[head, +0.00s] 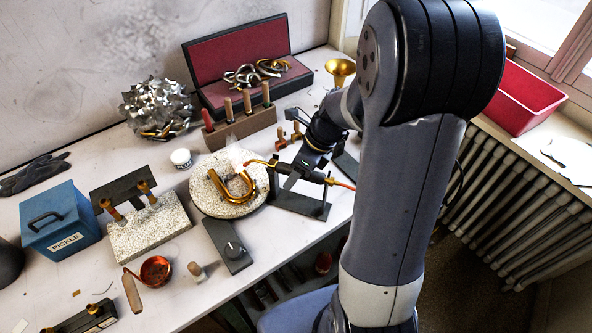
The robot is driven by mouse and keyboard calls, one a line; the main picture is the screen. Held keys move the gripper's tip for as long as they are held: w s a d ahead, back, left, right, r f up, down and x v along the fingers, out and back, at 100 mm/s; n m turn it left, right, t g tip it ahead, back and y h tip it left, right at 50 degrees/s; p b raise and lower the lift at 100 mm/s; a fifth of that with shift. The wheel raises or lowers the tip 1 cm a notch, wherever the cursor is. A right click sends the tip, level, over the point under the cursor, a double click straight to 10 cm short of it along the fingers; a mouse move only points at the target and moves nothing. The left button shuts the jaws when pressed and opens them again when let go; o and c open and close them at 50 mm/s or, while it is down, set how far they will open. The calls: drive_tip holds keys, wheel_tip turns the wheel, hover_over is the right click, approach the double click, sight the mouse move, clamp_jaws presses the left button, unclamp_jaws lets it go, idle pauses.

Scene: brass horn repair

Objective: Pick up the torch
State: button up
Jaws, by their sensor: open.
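The torch (314,176) lies roughly level above a dark stand (300,204), right of a round speckled soldering block (205,192). Its thin brass neck points left over the block, and an orange hose leaves its right end. My gripper (291,179) is open at the middle of the torch, coming down from above right. Its fingers overlap the torch handle in this view; I cannot tell whether they touch it. A bent brass tube (236,190) lies on the block. A faint pale shape shows near the torch tip.
A wooden rack (240,127) of handled tools and an open red-lined case (235,55) stand behind. A control pedal (228,246) sits in front of the block. A blue pickle box (60,222), a speckled brick (150,228) and a copper bowl (156,270) are left.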

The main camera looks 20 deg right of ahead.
drive_tip(key=shift+f, duration=0.25)
idle(0.6)
drive_tip(key=c, duration=1.1)
